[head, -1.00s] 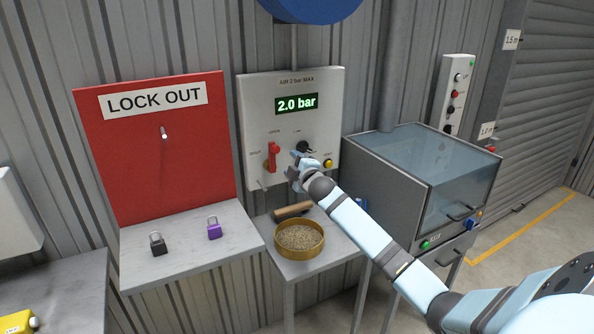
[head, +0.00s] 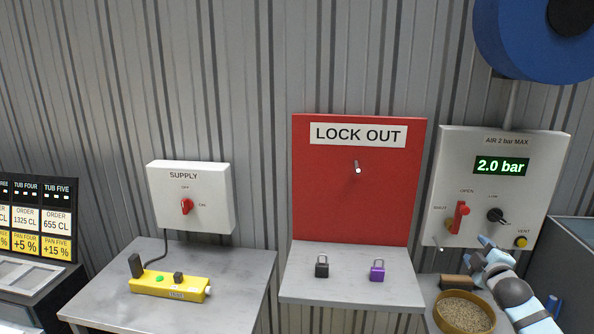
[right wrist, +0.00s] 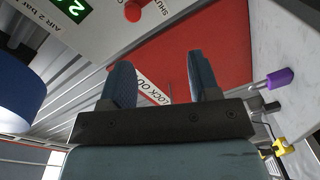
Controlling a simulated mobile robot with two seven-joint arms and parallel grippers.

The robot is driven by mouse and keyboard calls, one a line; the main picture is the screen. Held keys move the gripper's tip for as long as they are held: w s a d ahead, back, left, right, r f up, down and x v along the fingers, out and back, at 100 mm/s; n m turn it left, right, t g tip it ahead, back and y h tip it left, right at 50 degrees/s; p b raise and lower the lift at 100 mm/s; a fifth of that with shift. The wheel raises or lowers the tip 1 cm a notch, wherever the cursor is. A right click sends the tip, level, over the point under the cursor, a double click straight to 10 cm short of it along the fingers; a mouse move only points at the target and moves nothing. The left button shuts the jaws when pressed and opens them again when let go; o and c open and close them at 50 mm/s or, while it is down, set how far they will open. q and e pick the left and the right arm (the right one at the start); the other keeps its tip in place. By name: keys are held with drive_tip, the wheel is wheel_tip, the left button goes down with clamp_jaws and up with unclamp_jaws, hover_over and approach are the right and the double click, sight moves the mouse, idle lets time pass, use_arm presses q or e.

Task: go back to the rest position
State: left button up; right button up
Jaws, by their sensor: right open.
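My right gripper (head: 490,250) is at the lower right of the head view, in front of the lower part of the air panel (head: 546,160). It is open with nothing between its fingers; the right wrist view shows the two fingers (right wrist: 163,85) apart, with the red lock-out board (right wrist: 222,40) beyond them. The panel reads 2.0 bar and carries a red handle (head: 461,216), a black knob (head: 496,215) and a yellow vent button (head: 521,242). My left gripper is in neither view.
A round tray of grains (head: 464,314) stands close below the right gripper. Black (head: 322,270) and purple (head: 377,273) padlocks stand on the lock-out shelf (head: 350,294). A supply box (head: 190,222) hangs above a table with a yellow control unit (head: 168,285). A blue reel (head: 510,45) hangs upper right.

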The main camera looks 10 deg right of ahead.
drive_tip(key=s+a+f+m+g+y, duration=0.1)
drive_tip(key=s+a+f, duration=0.3)
drive_tip(key=a+f, duration=0.25)
drive_tip(key=s+a+f+m+g+y, duration=0.1)
drive_tip(key=s+a+f+y, duration=0.1)
drive_tip(key=s+a+f, duration=0.4)
drive_tip(key=s+a+f+m+g+y+p, duration=0.1)
drive_tip(key=s+a+f+m, duration=0.1)
drive_tip(key=s+a+f, duration=0.2)
drive_tip(key=s+a+f+m+g+y, duration=0.1)
drive_tip(key=s+a+f, duration=0.3)
drive_tip(key=s+a, duration=0.6)
drive_tip(key=s+a+f+m+g+y+p, duration=0.1)
drive_tip(key=s+a+f+m+g, duration=0.1)
drive_tip(key=s+a, duration=0.5)
drive_tip(key=s+f+m, duration=0.1)
drive_tip(key=s+f, duration=0.1)
drive_tip(key=s, duration=0.4)
drive_tip(key=shift+f+y+p, duration=0.3)
drive_tip(key=shift+y+p, duration=0.05)
drive_tip(key=shift+y, duration=0.05)
drive_tip(key=shift+w, duration=0.1)
drive_tip(key=shift+c, duration=0.5)
